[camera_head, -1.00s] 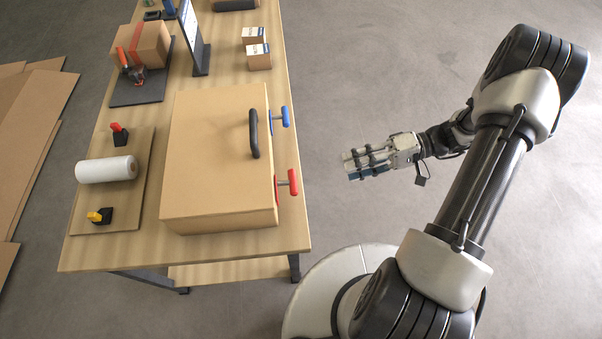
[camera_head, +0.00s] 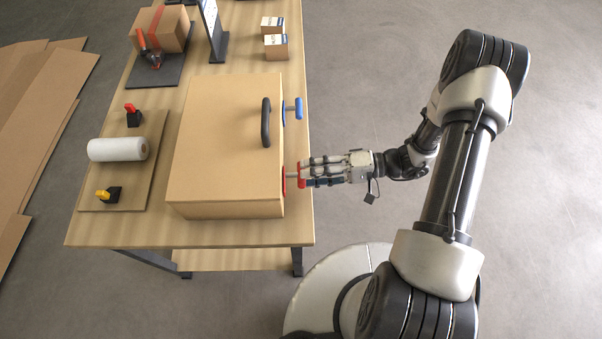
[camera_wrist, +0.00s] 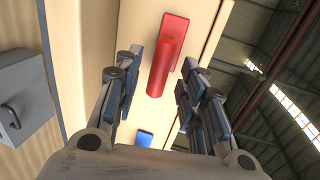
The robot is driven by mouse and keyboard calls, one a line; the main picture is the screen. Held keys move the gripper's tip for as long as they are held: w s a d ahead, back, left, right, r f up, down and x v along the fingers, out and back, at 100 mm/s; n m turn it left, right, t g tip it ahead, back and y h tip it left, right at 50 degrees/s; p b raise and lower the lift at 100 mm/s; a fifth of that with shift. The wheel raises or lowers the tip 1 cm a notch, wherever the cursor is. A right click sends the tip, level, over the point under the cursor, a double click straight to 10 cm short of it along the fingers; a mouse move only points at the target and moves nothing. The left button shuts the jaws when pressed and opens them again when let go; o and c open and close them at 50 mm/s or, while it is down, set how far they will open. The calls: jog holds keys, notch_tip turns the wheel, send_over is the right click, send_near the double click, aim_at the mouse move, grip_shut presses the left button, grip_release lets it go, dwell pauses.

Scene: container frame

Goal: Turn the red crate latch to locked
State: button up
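The cardboard-coloured crate (camera_head: 225,150) stands on the wooden table, with a black handle (camera_head: 266,122) on top. The red latch (camera_head: 301,174) sticks out of its right side near the front corner. My gripper (camera_head: 305,173) is at the red latch, coming from the right. In the wrist view the red latch (camera_wrist: 166,62) lies between the open fingers of my gripper (camera_wrist: 155,95), with visible space on both sides. The blue latch (camera_head: 294,108) is farther back on the same side and shows below the red one in the wrist view (camera_wrist: 144,137).
A board (camera_head: 157,165) left of the crate holds a white roll (camera_head: 118,149), a red switch (camera_head: 132,110) and a yellow switch (camera_head: 104,194). Small boxes (camera_head: 276,47) and a taped box (camera_head: 158,28) stand farther back.

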aim_at(294, 175)
jog(key=shift+a+f, duration=0.15)
jog(key=shift+a, duration=0.7)
jog(key=shift+a+f, duration=0.15)
jog(key=shift+a, duration=0.65)
jog(key=shift+c, duration=0.4)
grip_shut()
